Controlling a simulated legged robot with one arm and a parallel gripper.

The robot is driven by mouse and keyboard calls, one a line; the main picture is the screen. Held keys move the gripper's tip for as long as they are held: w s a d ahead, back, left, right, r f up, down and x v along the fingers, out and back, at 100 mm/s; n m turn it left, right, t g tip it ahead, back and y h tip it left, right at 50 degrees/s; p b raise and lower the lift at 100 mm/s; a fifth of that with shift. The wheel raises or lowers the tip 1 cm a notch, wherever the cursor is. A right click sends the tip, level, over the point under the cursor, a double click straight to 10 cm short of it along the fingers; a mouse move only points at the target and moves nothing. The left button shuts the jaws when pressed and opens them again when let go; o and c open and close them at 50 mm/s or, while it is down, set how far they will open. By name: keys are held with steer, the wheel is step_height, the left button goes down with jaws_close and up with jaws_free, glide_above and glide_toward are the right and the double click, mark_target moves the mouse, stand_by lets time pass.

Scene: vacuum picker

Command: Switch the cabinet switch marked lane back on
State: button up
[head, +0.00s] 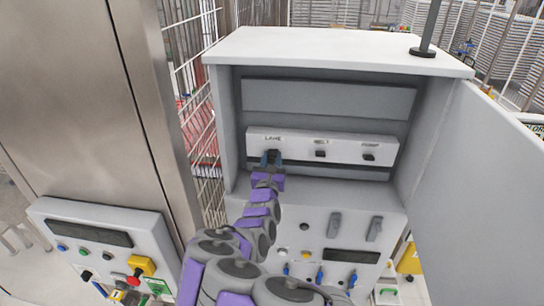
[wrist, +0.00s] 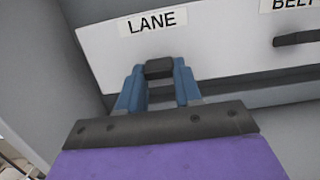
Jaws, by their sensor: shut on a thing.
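The open grey cabinet (head: 335,48) stands ahead in the head view. Inside is a white switch strip (head: 340,148) with labels LANE, BELT and a third that looks like PUMP. In the wrist view the LANE label (wrist: 153,20) sits right above a dark switch lever (wrist: 159,68). My gripper (head: 271,158) reaches into the cabinet at the strip's left end. In the wrist view its blue fingers (wrist: 160,82) are closed around the lane lever from both sides. The lever's lower part is hidden between the fingers.
The belt switch (head: 320,153) and the third switch (head: 369,156) sit to the right. The cabinet door (head: 470,190) hangs open at the right. Below are handles, knobs and a dark display (head: 351,256). A control box (head: 105,240) with buttons stands lower left.

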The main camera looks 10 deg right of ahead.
steer(key=shift+r+g+y, duration=0.4)
steer(key=shift+r+g, duration=0.15)
steer(key=shift+g, duration=0.6)
steer(key=shift+r+g+y, duration=0.4)
steer(key=shift+r+g, duration=0.1)
steer(key=shift+g, duration=0.65)
steer(key=o, duration=1)
steer(key=shift+w+a+f, duration=0.1)
steer(key=shift+w, duration=0.05)
steer(key=shift+o, duration=0.2)
steer(key=shift+s+a, duration=0.1)
steer(key=shift+s, duration=0.1)
